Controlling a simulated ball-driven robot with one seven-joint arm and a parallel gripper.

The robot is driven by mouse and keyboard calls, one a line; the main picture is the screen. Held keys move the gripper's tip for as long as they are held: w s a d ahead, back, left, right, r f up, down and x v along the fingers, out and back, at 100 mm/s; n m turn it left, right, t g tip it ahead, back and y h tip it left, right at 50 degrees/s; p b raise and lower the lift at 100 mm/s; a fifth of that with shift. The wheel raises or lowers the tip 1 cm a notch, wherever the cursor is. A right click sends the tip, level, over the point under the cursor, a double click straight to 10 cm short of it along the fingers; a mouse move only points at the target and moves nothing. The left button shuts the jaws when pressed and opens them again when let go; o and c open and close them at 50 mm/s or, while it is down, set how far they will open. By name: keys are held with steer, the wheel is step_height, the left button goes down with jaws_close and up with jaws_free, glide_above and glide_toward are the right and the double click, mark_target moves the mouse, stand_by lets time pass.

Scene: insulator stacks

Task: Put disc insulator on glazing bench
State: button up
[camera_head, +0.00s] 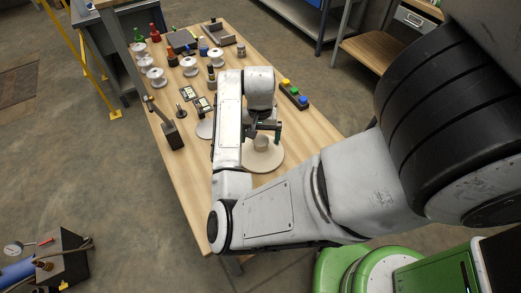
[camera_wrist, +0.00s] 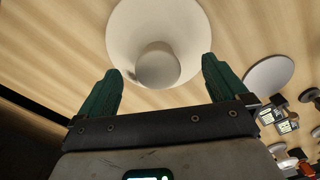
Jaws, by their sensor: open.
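A pale disc insulator (camera_head: 263,157) with a round knob on top lies on the wooden table. In the wrist view this disc (camera_wrist: 160,22) sits ahead of my gripper, its knob close to the line between the fingertips. My gripper (camera_wrist: 160,65) is open, with two green fingers spread and nothing between them. In the head view my gripper (camera_head: 263,127) hangs just above the disc, partly hiding it. A second white disc (camera_wrist: 268,74) lies to the right in the wrist view. I cannot tell which surface is the glazing bench.
A dark clamp stand (camera_head: 172,135) stands at the left edge. Another wooden-topped bench (camera_head: 370,48) stands at upper right. The near table end is clear.

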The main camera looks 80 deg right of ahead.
step_height(320, 180, down, 4)
steer(key=shift+s+f+p, duration=0.1)
steer(key=shift+s+p, duration=0.05)
steer(key=shift+p, duration=0.15)
steer(key=shift+d, duration=0.1)
steer(key=shift+c, duration=0.2)
